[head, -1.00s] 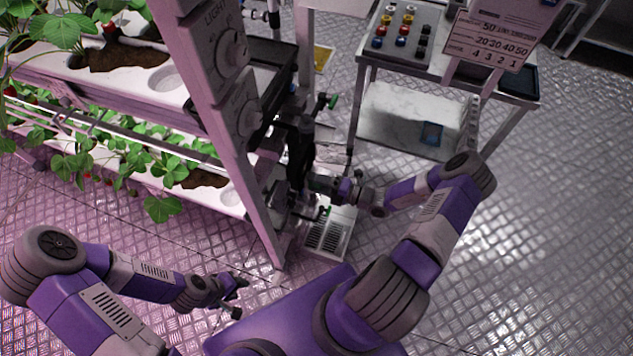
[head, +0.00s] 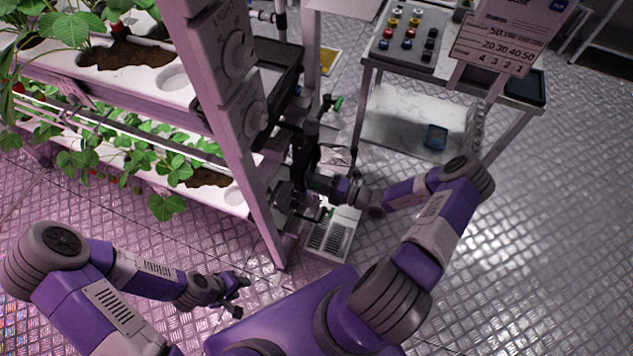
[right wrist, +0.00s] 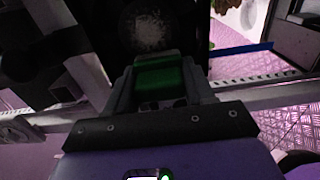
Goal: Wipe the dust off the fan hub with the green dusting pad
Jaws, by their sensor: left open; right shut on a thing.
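The green dusting pad (right wrist: 160,82) sits between the fingers of my right gripper (right wrist: 160,88), which is shut on it. The fan hub (right wrist: 150,27) is a dark round disc just beyond the pad, with a pale, speckled dust patch on its face. The pad's far edge is close below the hub in the right wrist view; I cannot tell whether they touch. In the head view my right gripper reaches in beside the rack post, among dark parts that hide the pad and hub. My left gripper (head: 240,296) is open and empty, low over the floor.
The strawberry rack, with its end post (head: 240,130) and dials, stands left of my right gripper. A metal trolley (head: 450,85) with coloured knobs and a sign is at the back right. A grey vented box (head: 330,237) sits below the right gripper. The floor at right is clear.

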